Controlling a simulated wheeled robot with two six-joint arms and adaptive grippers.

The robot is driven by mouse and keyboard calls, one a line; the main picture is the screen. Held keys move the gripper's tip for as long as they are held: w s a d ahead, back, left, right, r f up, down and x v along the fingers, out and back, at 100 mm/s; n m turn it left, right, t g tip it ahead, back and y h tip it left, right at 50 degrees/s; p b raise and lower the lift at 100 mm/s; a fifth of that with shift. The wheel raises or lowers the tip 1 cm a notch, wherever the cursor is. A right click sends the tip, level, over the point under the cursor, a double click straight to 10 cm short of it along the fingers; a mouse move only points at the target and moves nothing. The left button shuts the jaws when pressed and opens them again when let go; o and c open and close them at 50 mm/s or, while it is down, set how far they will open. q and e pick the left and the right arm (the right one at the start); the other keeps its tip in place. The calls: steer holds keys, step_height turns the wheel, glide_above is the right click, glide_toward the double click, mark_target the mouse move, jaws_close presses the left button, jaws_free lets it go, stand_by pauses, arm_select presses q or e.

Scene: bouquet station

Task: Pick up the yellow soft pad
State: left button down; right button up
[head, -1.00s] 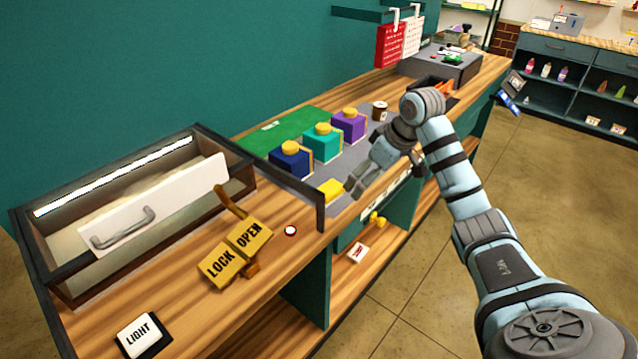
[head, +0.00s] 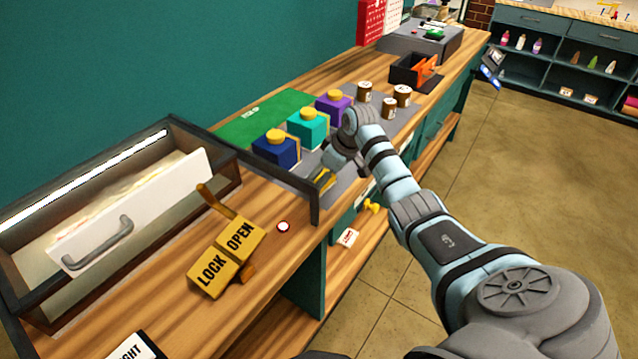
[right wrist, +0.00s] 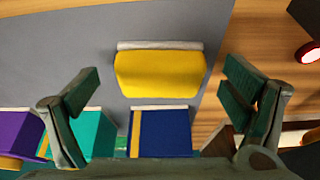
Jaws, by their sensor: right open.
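The yellow soft pad (right wrist: 160,74) lies on the grey mat (right wrist: 70,50) with a pale strip along one edge. In the right wrist view it sits between my spread fingers, with space on both sides. My right gripper (right wrist: 160,90) is open and empty. In the head view my right gripper (head: 327,172) is right at the pad (head: 326,181) and partly covers it. I cannot tell its exact height above the pad. My left gripper is not in view.
Blue (head: 276,149), teal (head: 308,127) and purple (head: 333,108) boxes with yellow tops stand behind the pad. A dark frame post (head: 314,203) rises beside it. A red-and-white button (head: 283,226) and LOCK/OPEN sign (head: 228,256) are at the left. Brown jars (head: 389,107) stand farther back.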

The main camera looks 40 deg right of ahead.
steer(key=shift+x, duration=0.75)
steer(key=shift+s+r, duration=0.1)
steer(key=shift+s, duration=0.1)
steer(key=shift+c, duration=0.8)
steer(key=c, duration=1.1)
step_height(320, 180, up, 20)
steer(key=shift+p, duration=0.75)
steer(key=o, duration=0.5)
steer(key=c, duration=0.4)
steer(key=shift+o, duration=0.2)
steer(key=shift+w+a, duration=0.1)
steer(key=shift+w, duration=0.05)
